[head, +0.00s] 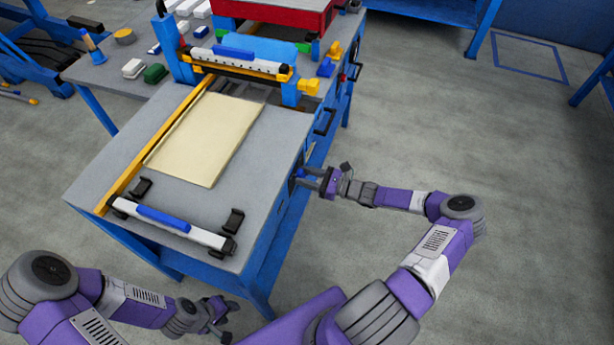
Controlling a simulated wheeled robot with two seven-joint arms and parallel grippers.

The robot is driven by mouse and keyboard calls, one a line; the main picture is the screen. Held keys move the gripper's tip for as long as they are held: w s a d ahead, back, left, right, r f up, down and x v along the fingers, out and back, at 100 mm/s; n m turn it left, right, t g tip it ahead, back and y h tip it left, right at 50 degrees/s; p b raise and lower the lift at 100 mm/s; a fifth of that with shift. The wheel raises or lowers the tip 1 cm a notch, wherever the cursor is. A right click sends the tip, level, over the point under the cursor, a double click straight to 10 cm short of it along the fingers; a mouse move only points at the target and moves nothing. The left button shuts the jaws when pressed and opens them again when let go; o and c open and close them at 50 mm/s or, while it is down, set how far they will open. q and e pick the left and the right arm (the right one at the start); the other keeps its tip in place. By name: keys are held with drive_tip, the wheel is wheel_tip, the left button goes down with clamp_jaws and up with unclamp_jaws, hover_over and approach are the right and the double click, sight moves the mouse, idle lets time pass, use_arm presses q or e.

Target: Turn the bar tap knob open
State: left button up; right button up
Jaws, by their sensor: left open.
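A small blue knob (301,173) sits on the right side face of the workbench, near the panel's lower right. It is partly hidden by my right gripper. My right gripper (309,180) is at the knob, with its fingers pointing left toward the bench side. The picture is too small to tell whether the fingers touch or grip it. My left gripper (222,322) is open and empty, low in front of the bench's near edge, away from the knob.
The workbench (95,170) carries a cream panel (205,138), a near clamp bar (168,221) and a blue gantry (240,62). Black handles (325,121) stick out from the bench's right side. The floor to the right (460,130) is clear.

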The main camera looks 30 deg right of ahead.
drive_tip(key=c, duration=0.4)
drive_tip(key=shift+o, duration=0.2)
drive_tip(key=m+p, duration=0.5)
drive_tip(key=m, duration=0.7)
drive_tip(key=shift+a+m, duration=0.1)
drive_tip(key=shift+m, duration=0.2)
drive_tip(key=m, duration=0.5)
drive_tip(key=shift+s, duration=0.1)
drive_tip(key=shift+r+m, duration=0.1)
drive_tip(key=shift+m, duration=0.2)
drive_tip(key=o, duration=1.1)
drive_tip(key=shift+c, duration=0.2)
